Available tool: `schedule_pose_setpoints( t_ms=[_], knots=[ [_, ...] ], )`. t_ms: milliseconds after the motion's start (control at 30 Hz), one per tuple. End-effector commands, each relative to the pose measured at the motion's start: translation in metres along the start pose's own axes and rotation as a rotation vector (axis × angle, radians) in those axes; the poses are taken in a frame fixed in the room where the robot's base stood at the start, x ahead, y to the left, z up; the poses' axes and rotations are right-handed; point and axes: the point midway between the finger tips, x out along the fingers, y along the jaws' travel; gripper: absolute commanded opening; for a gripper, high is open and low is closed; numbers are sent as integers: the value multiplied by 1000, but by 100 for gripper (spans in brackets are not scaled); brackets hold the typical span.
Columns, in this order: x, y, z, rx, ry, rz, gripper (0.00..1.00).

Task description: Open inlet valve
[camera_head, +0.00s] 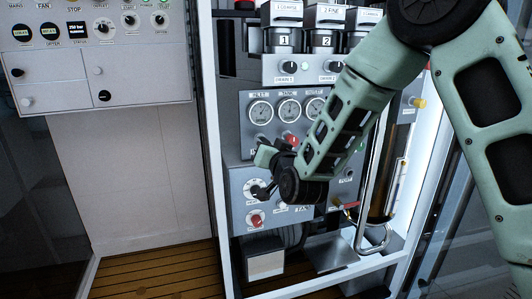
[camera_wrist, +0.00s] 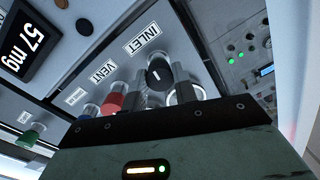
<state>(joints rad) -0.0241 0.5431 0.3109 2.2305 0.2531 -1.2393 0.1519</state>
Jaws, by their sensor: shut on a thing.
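The inlet valve shows in the wrist view as a black round knob (camera_wrist: 158,74) with a white line on its face, beside the INLET label (camera_wrist: 142,38). My gripper (camera_wrist: 160,88) reaches up to it from the bottom of that view, with metallic finger-like parts on either side, and is shut on the knob. In the head view my gripper (camera_head: 266,157) is at the grey panel, below the INLET gauge (camera_head: 261,112). My wrist and arm hide part of the panel there, and I cannot make out the inlet knob clearly.
The red vent knob (camera_wrist: 114,101) is close beside my gripper, and a green knob (camera_wrist: 31,135) is farther left. Gauges and small knobs crowd the panel. A bent metal pipe (camera_head: 361,235) stands at its right. Plank floor (camera_head: 160,272) is clear at lower left.

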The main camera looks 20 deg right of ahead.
Motion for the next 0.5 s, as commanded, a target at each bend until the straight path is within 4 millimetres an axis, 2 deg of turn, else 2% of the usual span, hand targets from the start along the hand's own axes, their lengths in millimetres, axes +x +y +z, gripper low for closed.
schedule_pose_setpoints(
  t_ms=[33, 500],
  knots=[
    [-1, 2, 5, -44, -9, 2, 5],
    [-2, 2, 4, -490, -33, 7, 5]
  ],
)
